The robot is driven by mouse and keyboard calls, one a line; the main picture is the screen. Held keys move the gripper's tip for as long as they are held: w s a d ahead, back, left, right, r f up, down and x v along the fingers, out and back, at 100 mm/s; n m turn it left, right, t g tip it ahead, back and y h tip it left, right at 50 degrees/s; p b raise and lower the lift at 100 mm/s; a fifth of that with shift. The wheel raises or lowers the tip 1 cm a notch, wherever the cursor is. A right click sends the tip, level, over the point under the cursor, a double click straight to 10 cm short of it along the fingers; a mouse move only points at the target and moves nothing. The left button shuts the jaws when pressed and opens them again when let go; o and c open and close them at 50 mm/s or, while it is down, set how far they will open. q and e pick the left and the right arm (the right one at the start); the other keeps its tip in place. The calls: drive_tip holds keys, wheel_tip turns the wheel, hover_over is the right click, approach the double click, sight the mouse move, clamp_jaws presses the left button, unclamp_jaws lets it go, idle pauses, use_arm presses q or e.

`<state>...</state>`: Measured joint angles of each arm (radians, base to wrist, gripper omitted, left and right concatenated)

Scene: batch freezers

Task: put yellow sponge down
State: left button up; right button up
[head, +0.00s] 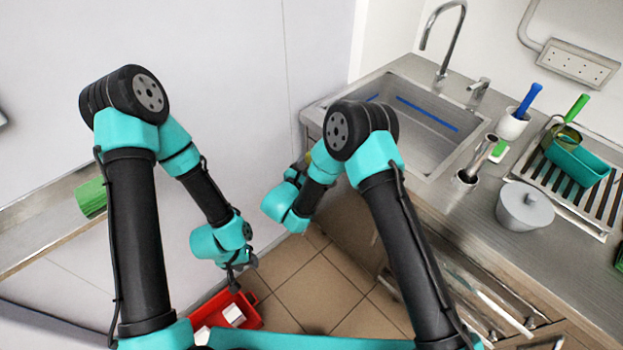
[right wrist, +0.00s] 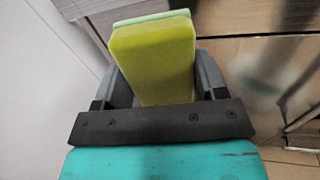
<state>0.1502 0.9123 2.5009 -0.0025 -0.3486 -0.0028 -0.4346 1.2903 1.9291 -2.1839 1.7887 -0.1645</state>
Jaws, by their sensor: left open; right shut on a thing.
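The yellow sponge (right wrist: 150,62), with a light green layer on its far side, shows in the right wrist view. My right gripper (right wrist: 158,82) is shut on it, one dark finger on each side. In the head view my right arm's wrist is low beside the front left corner of the sink unit, and its gripper and the sponge are mostly hidden behind the arm. My left gripper (head: 240,278) is open and empty, pointing down over the floor near a red crate.
The red crate (head: 248,316) with white items stands on the tiled floor. The sink (head: 415,150) is at right. A green cylinder (head: 91,198) lies on the left shelf.

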drive_tip(key=s+d+r+n+t+y, duration=0.1)
drive_tip(key=s+r, duration=0.3)
drive_tip(key=r, duration=0.4)
drive_tip(key=s+d+r+n+t+y, duration=0.1)
drive_tip(key=s+d+r+n+y, duration=0.1)
drive_tip(key=s+r, duration=0.3)
wheel_tip(320, 180, up, 5)
drive_tip(key=shift+d+f+n+y, duration=0.2)
drive_tip(key=shift+d+n+y, duration=0.2)
drive_tip(key=shift+y, duration=0.2)
drive_tip(key=shift+s, duration=0.1)
